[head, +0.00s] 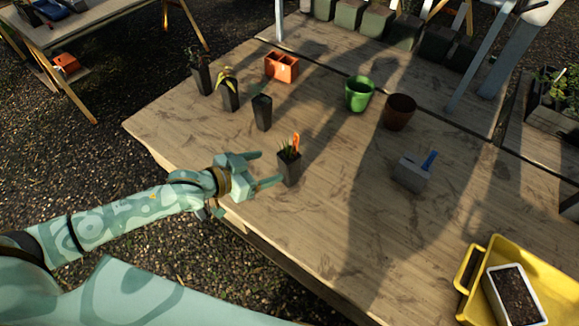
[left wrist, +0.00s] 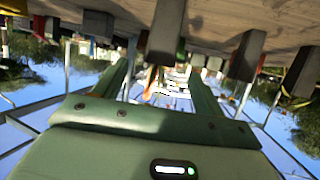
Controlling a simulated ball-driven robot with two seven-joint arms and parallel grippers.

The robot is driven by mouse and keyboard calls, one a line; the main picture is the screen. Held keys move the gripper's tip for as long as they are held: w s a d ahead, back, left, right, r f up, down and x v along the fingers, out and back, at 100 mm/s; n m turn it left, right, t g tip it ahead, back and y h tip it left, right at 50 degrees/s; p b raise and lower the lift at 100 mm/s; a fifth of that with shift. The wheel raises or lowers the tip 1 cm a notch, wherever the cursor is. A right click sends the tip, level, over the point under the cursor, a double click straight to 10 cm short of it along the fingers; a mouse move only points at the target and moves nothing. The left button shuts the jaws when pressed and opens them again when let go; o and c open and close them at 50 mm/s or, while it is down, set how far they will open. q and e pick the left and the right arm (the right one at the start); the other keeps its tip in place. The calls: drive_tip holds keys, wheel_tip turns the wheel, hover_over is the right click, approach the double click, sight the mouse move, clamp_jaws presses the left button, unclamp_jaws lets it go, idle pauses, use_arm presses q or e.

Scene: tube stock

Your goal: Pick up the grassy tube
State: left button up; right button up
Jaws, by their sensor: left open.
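The grassy tube (head: 290,170) is a dark square tube with short green grass and an orange tag at its top. It stands upright on the wooden table near the left front edge. My left gripper (head: 269,167) is open and empty just left of it, with its fingers pointing at it. In the left wrist view, which is upside down, a dark tube (left wrist: 166,38) shows ahead between the open fingers, with an orange tag below it in the picture. I cannot tell whether a finger touches it. My right gripper is not in view.
Behind stand an empty dark tube (head: 262,113), two planted tubes (head: 230,97) (head: 202,77) and an orange block (head: 282,67). A green pot (head: 358,93), a brown pot (head: 399,112) and a grey block with a blue handle (head: 411,174) stand right. A yellow tray (head: 555,268) is front right. The middle front is clear.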

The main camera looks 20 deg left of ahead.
sight(294, 156)
use_arm(q)
drive_tip(key=b+x, duration=0.1)
drive_tip(key=x, duration=0.4)
drive_tip(key=shift+d, duration=0.1)
drive_tip(key=b+x, duration=0.2)
drive_tip(key=x, duration=0.3)
drive_tip(key=shift+w+d, duration=0.1)
drive_tip(key=shift+w, duration=0.25)
drive_tip(key=shift+r, duration=0.1)
drive_tip(key=c, duration=1.2)
